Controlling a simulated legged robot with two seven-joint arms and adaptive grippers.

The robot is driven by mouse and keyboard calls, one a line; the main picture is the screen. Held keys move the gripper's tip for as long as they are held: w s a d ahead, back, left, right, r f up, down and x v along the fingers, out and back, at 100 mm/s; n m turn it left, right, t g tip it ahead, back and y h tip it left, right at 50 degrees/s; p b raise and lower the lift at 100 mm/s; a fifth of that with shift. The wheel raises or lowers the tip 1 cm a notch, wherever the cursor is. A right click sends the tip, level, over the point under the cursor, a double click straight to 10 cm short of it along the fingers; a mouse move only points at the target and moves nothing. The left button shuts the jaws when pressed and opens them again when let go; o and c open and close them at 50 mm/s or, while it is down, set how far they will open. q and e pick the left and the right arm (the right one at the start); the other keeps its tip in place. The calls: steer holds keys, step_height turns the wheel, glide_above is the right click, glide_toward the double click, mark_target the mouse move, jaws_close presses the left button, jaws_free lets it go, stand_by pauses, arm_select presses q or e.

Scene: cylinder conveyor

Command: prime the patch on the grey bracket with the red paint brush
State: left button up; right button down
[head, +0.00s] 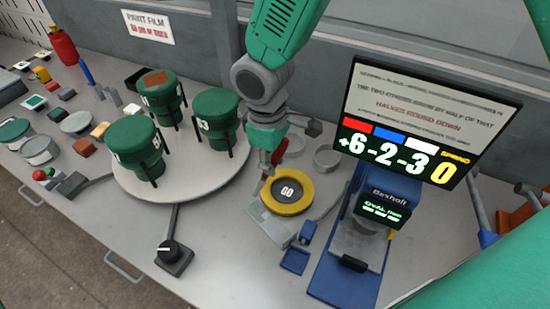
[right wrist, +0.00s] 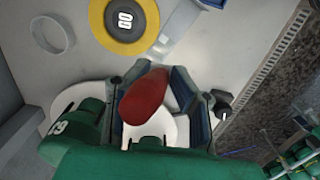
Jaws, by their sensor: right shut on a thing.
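My right gripper (head: 268,165) reaches down over the bench between the green canisters and the yellow ring. It is shut on a red piece, which I take to be the paint brush (right wrist: 142,97). In the right wrist view the red piece fills the gap between the dark fingers and points up the picture. In the head view only a little red (head: 280,151) shows at the fingers. The bristles are not clear to me. I cannot pick out the grey bracket or its patch with certainty. My left gripper is not in view.
Several green canisters (head: 214,117) stand on a pale round turntable (head: 125,190) left of the gripper. A yellow ring (head: 287,196) lies below the gripper. A blue device (head: 350,250) and a screen (head: 425,125) stand at right. Small parts crowd the far left.

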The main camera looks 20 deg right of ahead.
steer(key=f+b, duration=0.2)
steer(key=f, duration=0.1)
steer(key=s+f+b, duration=0.1)
steer(key=shift+a+f, duration=0.3)
steer(key=shift+a, duration=0.1)
